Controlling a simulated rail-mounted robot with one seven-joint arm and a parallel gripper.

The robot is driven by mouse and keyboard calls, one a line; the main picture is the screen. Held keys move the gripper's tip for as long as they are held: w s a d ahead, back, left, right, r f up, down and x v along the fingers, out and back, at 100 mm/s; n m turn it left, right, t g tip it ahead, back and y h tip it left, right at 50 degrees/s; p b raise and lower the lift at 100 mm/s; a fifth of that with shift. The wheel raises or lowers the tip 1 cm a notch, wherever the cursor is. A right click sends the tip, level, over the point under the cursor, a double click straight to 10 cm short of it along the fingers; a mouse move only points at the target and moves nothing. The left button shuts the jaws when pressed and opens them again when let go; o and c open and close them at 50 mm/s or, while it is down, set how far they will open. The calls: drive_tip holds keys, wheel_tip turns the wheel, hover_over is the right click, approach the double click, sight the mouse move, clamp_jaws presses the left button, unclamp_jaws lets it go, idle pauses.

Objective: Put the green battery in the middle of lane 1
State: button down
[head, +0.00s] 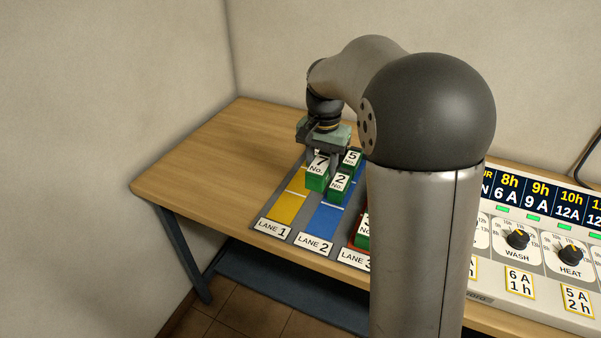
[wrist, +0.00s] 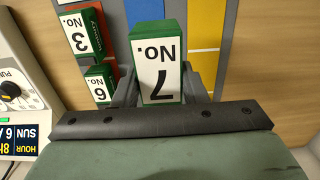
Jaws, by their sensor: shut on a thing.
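The green battery marked No. 7 (head: 317,181) is held in my gripper (head: 325,150), label side up. In the wrist view the battery (wrist: 158,65) sits upright between the two dark fingers (wrist: 160,90). Lane 1 is the yellow strip (head: 286,208) at the left of the rack; the part of it in the head view is bare. It also shows in the wrist view (wrist: 206,25). The held battery appears over the border of lane 1 and the blue lane 2 (head: 326,219). I cannot tell its height above the rack.
Green batteries No. 5 (head: 351,160) and No. 2 (head: 339,185) stand at lane 2, close to the held one. Batteries No. 3 (wrist: 80,35) and No. 6 (wrist: 100,85) stand on the red lane 3. Bare table (head: 200,170) lies left.

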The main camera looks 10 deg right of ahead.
drive_tip(key=w+f+p, duration=0.1)
drive_tip(key=w+f, duration=0.2)
drive_tip(key=w, duration=0.1)
drive_tip(key=w+a+f+p, duration=0.1)
drive_tip(key=w+f, duration=0.1)
drive_tip(key=w, duration=0.2)
drive_tip(key=w+f+p, duration=0.2)
drive_tip(key=w+f, duration=0.1)
drive_tip(key=w, duration=0.2)
drive_tip(key=shift+a+f, duration=0.2)
drive_tip(key=shift+f, duration=0.15)
drive_tip(key=shift+w+f, duration=0.15)
drive_tip(key=shift+f, duration=0.15)
drive_tip(key=shift+w+f+p, duration=0.15)
drive_tip(key=shift+f+p, duration=0.15)
drive_tip(key=shift+f, duration=1.4)
drive_tip(key=shift+f, duration=0.15)
drive_tip(key=shift+f, duration=0.1)
drive_tip(key=c, duration=0.9)
unclamp_jaws()
drive_tip(key=shift+o, duration=0.2)
